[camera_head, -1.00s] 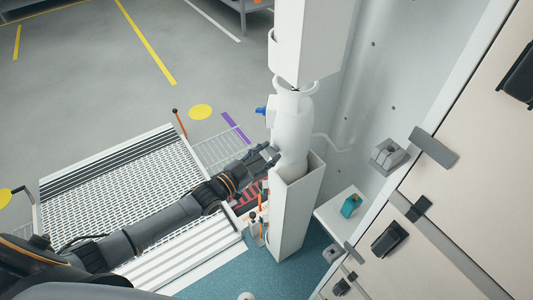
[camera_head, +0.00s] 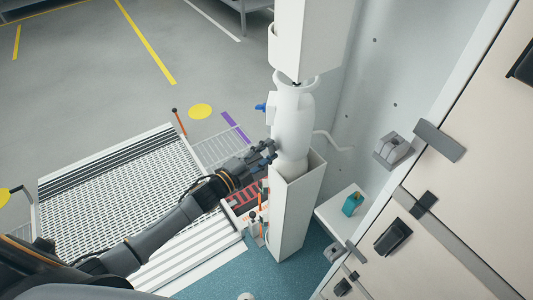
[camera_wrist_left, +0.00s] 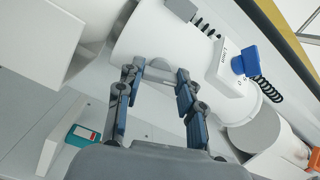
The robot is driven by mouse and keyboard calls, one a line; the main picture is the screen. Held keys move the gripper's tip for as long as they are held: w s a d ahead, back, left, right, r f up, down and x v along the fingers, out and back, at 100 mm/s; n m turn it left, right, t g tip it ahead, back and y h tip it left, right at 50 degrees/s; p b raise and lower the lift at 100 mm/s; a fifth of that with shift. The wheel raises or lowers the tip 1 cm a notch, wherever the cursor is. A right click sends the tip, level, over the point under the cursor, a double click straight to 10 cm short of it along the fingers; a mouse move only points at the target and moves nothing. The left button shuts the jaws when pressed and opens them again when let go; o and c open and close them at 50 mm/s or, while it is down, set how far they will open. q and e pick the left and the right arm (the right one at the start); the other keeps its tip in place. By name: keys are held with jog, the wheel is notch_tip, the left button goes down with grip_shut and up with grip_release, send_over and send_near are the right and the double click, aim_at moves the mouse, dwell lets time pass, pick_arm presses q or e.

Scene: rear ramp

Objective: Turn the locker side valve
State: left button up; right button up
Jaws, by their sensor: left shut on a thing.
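A white cylinder (camera_head: 293,125) with a collar on top stands upright in a white open-topped column. A blue valve handle (camera_head: 260,107) sticks out on its left side; in the left wrist view the blue handle (camera_wrist_left: 244,60) is on a white labelled box, right of the fingers. My left gripper (camera_head: 270,152) is at the cylinder's lower left side, below the blue handle and apart from it. In the left wrist view my left gripper (camera_wrist_left: 157,78) has its fingers at the cylinder's wall, shut on it; the exact contact is hard to see. My right gripper is out of view.
A ramp with a perforated deck (camera_head: 125,205) lies to the left. Orange-handled levers (camera_head: 262,205) stand at the column's foot. A small shelf (camera_head: 335,214) with a teal item (camera_head: 352,204) and locker doors (camera_head: 470,120) are to the right. The grey floor behind is mostly free.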

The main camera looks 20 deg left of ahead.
pick_arm(q)
jog(key=shift+f+m+b, duration=0.1)
jog(key=shift+m+b, duration=0.45)
jog(key=shift+m, duration=1.15)
jog(key=o, duration=1.2)
jog(key=shift+c, duration=0.2)
jog(key=shift+s, duration=0.1)
jog(key=v, duration=1.1)
jog(key=shift+s+a, duration=0.2)
jog(key=shift+s, duration=0.15)
